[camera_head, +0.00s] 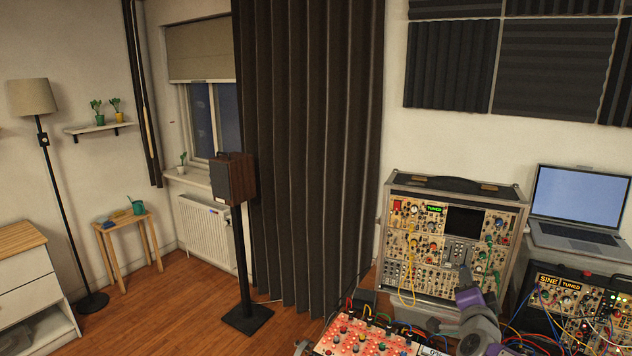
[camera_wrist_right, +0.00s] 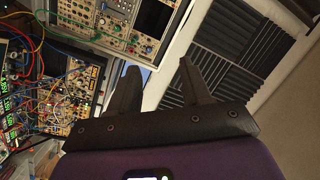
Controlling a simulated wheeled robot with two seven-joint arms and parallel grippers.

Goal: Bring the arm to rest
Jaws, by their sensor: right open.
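My right arm comes in from the bottom right in the head view. Its grey and purple gripper (camera_head: 464,276) is in front of the upright modular synth case (camera_head: 453,189), overlapping its lower right part in the picture. In the right wrist view, the two dark fingers of the gripper (camera_wrist_right: 158,82) stand apart with nothing between them. The case also shows beyond the fingers (camera_wrist_right: 112,22). I cannot make out my left gripper in either view.
A panel with red lights (camera_head: 365,338) lies at the bottom centre. A patched synth case (camera_head: 575,303) and a laptop (camera_head: 578,197) are at the right. Loose cables run between the cases. A speaker (camera_head: 232,180) on a stand is left of the dark curtain (camera_head: 310,130). Open floor lies at the left.

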